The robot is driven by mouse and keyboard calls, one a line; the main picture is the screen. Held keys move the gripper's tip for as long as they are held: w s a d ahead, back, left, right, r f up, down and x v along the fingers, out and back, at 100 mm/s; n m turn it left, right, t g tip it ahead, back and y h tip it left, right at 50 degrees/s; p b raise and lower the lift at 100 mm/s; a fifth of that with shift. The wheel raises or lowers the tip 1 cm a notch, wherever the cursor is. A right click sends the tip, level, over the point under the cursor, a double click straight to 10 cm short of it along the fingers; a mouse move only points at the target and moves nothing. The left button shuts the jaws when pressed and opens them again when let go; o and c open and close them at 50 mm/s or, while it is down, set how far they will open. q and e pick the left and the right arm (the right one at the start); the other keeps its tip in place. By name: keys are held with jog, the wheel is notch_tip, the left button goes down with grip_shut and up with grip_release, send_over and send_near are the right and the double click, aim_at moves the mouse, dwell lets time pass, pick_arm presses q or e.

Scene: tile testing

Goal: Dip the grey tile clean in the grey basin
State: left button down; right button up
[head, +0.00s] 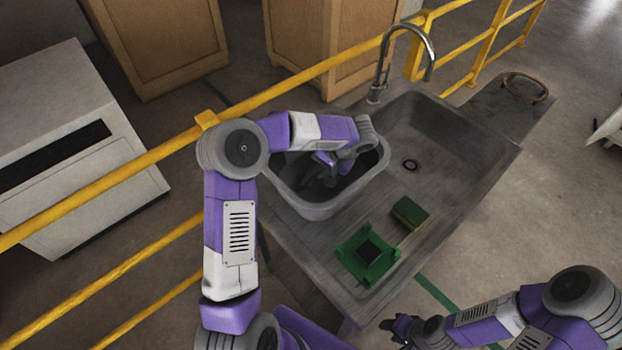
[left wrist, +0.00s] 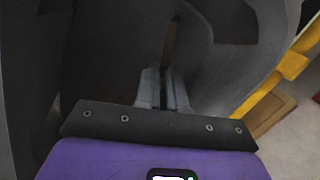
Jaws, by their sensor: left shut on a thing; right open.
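The grey basin (head: 318,211) stands at the left end of the grey sink unit. My left arm reaches over it, and my left gripper (head: 322,177) points down inside it. The left wrist view shows the gripper's fingers (left wrist: 164,92) close together between the dark grey basin walls (left wrist: 90,60). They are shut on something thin. I cannot make out the grey tile clearly; it is dark in there and the gripper hides it. My right gripper (head: 392,328) is open and empty, low in front of the sink unit.
A green stand (head: 352,262) with a dark square middle and a green-and-yellow sponge (head: 408,213) lie on the drainboard. The sink bowl (head: 440,125) with a tap (head: 378,70) is behind. A yellow railing (head: 110,179) runs along the back left.

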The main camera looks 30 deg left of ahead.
dwell(0.5)
pick_arm(q)
notch_tip(320, 180, up, 18)
jog(key=p, duration=1.1)
dwell(0.5)
jog(key=shift+f, duration=0.15)
dwell(1.9)
notch_tip(320, 180, up, 4)
jog(key=p, duration=0.3)
dwell(0.3)
dwell(0.5)
